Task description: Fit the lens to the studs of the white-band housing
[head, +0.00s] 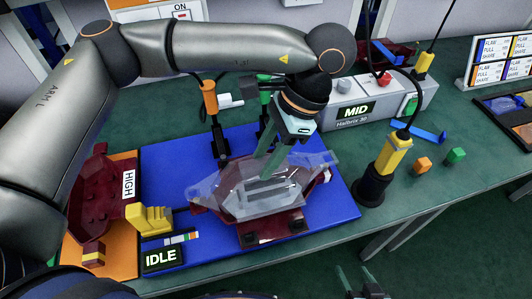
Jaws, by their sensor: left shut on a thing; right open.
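A clear, faceted lens (232,190) is over the middle of the blue mat. My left gripper (272,172) comes down from above and is shut on the lens at its upper middle. A dark red housing (272,228) lies under the lens, largely covered by it. I cannot tell whether the lens touches the housing or hangs just above it. The studs are hidden, and I cannot make out a white band on this housing. My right gripper (360,284) is at the bottom edge, open and apart from the objects, partly cut off.
The blue mat (165,185) carries orange-topped (208,98) and green-topped clamps behind the lens. A dark red housing (92,195) is on an orange mat at left, by a HIGH label. A yellow-and-black tool (388,160) stands at right. A MID box (365,105) is behind. Small cubes lie further right.

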